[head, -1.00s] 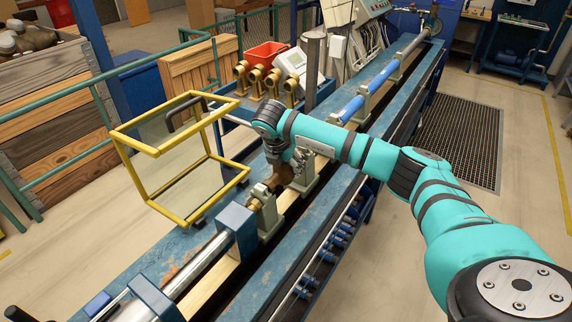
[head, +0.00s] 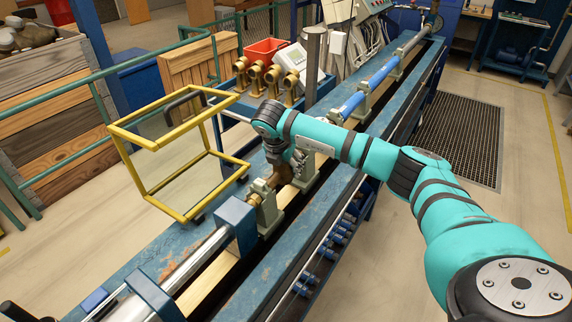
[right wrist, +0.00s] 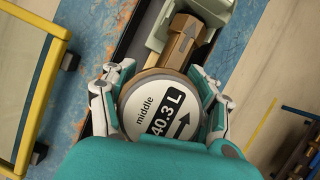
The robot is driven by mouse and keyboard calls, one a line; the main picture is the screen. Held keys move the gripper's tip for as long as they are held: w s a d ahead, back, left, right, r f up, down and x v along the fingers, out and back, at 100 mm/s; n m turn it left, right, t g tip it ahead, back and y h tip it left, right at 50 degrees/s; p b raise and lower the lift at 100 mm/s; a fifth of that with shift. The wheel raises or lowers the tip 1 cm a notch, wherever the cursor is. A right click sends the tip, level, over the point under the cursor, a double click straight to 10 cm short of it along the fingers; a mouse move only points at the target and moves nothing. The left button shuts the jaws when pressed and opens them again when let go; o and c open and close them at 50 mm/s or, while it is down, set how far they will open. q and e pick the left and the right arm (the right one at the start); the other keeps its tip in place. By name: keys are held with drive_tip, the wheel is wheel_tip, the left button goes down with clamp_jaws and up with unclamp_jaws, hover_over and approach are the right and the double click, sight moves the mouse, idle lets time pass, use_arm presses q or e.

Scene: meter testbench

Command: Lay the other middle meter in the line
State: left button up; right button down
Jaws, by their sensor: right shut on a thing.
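My right gripper (head: 282,168) reaches down over the blue bench in the head view. It is shut on a brass meter (head: 262,187). In the right wrist view the fingers (right wrist: 160,105) flank the round white face of this meter (right wrist: 158,108), which reads "middle" and "40.3 L" with an arrow pointing to the upper right. The meter sits low in the line, between the grey-green supports, a near one (head: 268,216) and a far one (head: 306,172). The gripper hides much of it, so I cannot tell whether it rests fully on both. My left gripper is out of view.
A yellow-framed clear guard (head: 184,215) stands open just left of the gripper. Several brass meters (head: 272,75) stand in a row behind, near a red bin (head: 266,50). Blue pipe (head: 350,105) continues along the bench, and a steel pipe (head: 195,258) lies at the near end.

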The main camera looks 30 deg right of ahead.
drive_tip(key=shift+f+b, duration=0.25)
drive_tip(key=shift+b, duration=0.05)
idle(0.5)
drive_tip(key=shift+c, duration=1.2)
unclamp_jaws()
drive_tip(key=shift+f, duration=0.1)
drive_tip(key=shift+r+p, duration=2.5)
drive_tip(key=shift+r, duration=2.7)
